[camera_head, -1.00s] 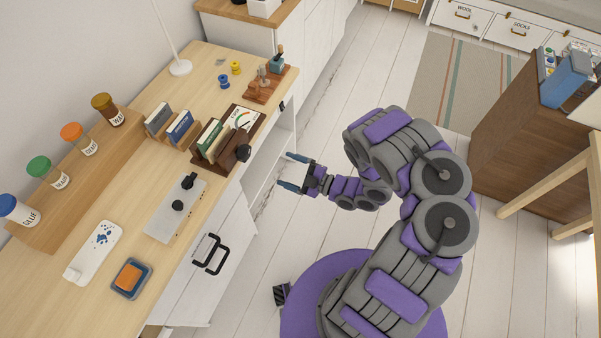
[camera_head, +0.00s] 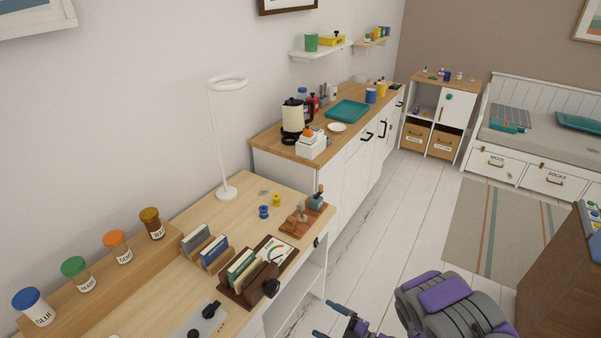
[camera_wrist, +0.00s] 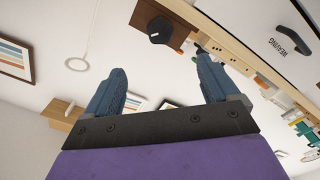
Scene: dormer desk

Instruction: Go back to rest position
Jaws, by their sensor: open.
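My gripper (camera_wrist: 160,85) shows in the wrist view with its two blue fingers wide apart and nothing between them. In the head view only part of my gripper (camera_head: 335,322) shows at the bottom edge, beside the front of the desk. It is apart from the desk and everything on it. My purple and grey arm (camera_head: 450,305) is at the bottom right, mostly cut off by the frame.
The wooden desk (camera_head: 150,285) holds jars, card racks and a white lamp (camera_head: 228,192). Beyond it stands a counter (camera_head: 270,140) with a teal tray (camera_head: 347,110). A brown cabinet (camera_head: 565,280) is at right. The white floor (camera_head: 390,240) between is clear.

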